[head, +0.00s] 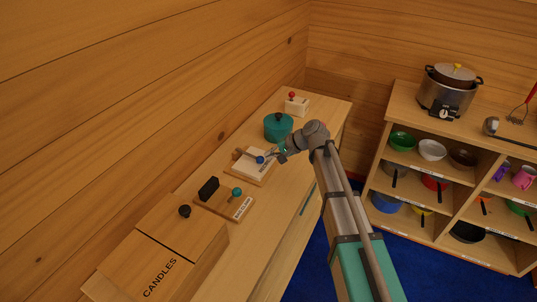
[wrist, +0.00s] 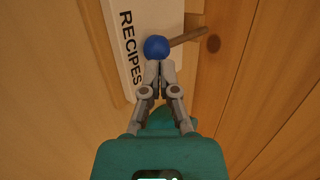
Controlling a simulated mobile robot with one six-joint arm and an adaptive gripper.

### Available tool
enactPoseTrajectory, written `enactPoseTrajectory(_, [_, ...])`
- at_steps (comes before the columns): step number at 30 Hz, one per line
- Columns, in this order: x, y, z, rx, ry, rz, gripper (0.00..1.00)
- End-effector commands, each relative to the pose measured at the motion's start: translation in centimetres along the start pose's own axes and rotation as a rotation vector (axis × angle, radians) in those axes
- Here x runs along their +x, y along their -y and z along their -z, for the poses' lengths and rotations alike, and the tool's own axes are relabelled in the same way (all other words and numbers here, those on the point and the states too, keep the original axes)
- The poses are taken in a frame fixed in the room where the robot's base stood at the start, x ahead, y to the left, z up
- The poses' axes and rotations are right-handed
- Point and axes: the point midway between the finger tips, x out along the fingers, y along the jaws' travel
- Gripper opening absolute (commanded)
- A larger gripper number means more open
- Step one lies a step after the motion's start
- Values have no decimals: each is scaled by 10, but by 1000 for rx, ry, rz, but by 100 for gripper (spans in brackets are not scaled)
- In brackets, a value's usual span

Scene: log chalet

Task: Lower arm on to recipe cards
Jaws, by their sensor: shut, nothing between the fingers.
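The recipe cards (wrist: 122,20) are a white block marked RECIPES on a wooden base. They also show in the head view (head: 255,167). A thin wooden arm (wrist: 187,37) ends in a blue knob (wrist: 156,47) and overlaps the cards' edge in the wrist view. The knob also shows in the head view (head: 260,160). I cannot tell whether the arm touches the cards. My gripper (wrist: 160,66) is shut and empty, its fingertips right at the knob, touching or nearly so. It also shows in the head view (head: 268,156).
A teal pot (head: 278,127) stands close behind my gripper. A board with a teal knob (head: 237,191) and a CANDLES box (head: 150,262) are nearer along the bench. A red-knobbed block (head: 297,105) is at the far end. A shelf with bowls (head: 400,141) stands right.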

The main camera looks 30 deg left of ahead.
Motion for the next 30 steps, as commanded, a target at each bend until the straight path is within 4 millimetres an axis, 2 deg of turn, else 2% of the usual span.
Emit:
enactPoseTrajectory(8, [-32,0,-2,0,-1,1,0])
enactPoseTrajectory(24, [-110,-9,-2,0,-2,0,0])
enactPoseTrajectory(30, [-127,-12,-2,1,0,0,0])
